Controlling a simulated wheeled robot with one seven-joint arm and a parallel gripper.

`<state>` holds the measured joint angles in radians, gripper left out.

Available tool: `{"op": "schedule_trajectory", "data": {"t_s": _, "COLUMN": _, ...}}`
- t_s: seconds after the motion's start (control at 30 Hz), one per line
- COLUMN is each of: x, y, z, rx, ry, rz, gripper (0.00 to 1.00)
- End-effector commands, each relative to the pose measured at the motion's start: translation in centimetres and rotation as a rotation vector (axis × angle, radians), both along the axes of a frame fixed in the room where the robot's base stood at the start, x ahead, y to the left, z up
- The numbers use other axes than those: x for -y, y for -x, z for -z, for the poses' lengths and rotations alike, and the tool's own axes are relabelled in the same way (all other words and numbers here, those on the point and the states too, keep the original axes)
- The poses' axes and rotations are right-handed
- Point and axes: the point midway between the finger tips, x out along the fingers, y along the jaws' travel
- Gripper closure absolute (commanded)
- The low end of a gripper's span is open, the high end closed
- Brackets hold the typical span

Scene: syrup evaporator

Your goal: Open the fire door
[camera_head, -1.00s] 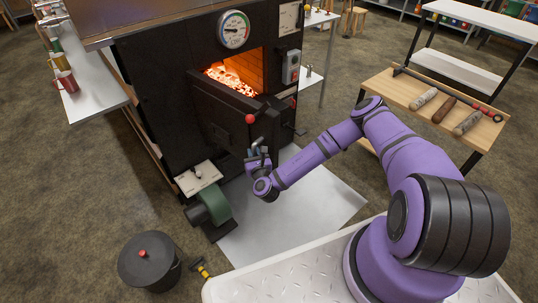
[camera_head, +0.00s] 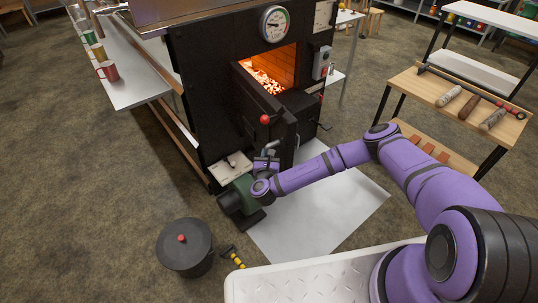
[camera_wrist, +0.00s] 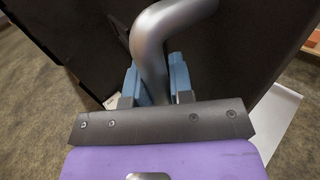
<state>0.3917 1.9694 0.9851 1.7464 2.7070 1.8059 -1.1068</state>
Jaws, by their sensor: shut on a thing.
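The black fire door (camera_head: 269,105) of the evaporator stands swung outward, and the glowing firebox opening (camera_head: 277,71) shows behind it. A red ball knob (camera_head: 265,119) sits on the door's free edge. My gripper (camera_head: 266,160) is in front of the door, low on its outer side. In the wrist view my gripper's blue fingers (camera_wrist: 154,85) are shut on a bent grey metal handle (camera_wrist: 152,50), one finger on each side. The dark door panel (camera_wrist: 240,45) fills much of that view behind the handle. The handle's lower end is hidden by the gripper body.
A green blower (camera_head: 238,195) stands on the floor close below my gripper. A black lidded pot (camera_head: 186,250) and a yellow-and-black tool (camera_head: 233,257) are nearby. A wooden bench (camera_head: 500,128) with logs stands at right. A grey floor sheet (camera_head: 310,220) lies clear.

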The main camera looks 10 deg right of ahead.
Motion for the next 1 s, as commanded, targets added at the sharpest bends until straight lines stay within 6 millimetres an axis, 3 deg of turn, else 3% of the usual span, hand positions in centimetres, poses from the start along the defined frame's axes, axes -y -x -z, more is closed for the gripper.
{"op": "schedule_trajectory", "data": {"t_s": 0.6, "x": 0.03, "y": 0.07, "z": 0.03, "rx": -0.002, "ry": 0.003, "rz": 0.020, "gripper": 1.00}}
{"op": "schedule_trajectory", "data": {"t_s": 0.63, "x": 0.02, "y": 0.08, "z": 0.03, "rx": -0.001, "ry": 0.002, "rz": 0.020, "gripper": 0.72}}
{"op": "schedule_trajectory", "data": {"t_s": 0.7, "x": 0.01, "y": 0.07, "z": 0.03, "rx": -0.001, "ry": 0.002, "rz": 0.020, "gripper": 0.56}}
{"op": "schedule_trajectory", "data": {"t_s": 1.0, "x": 0.04, "y": 0.03, "z": 0.00, "rx": 0.000, "ry": 0.001, "rz": 0.021, "gripper": 0.54}}
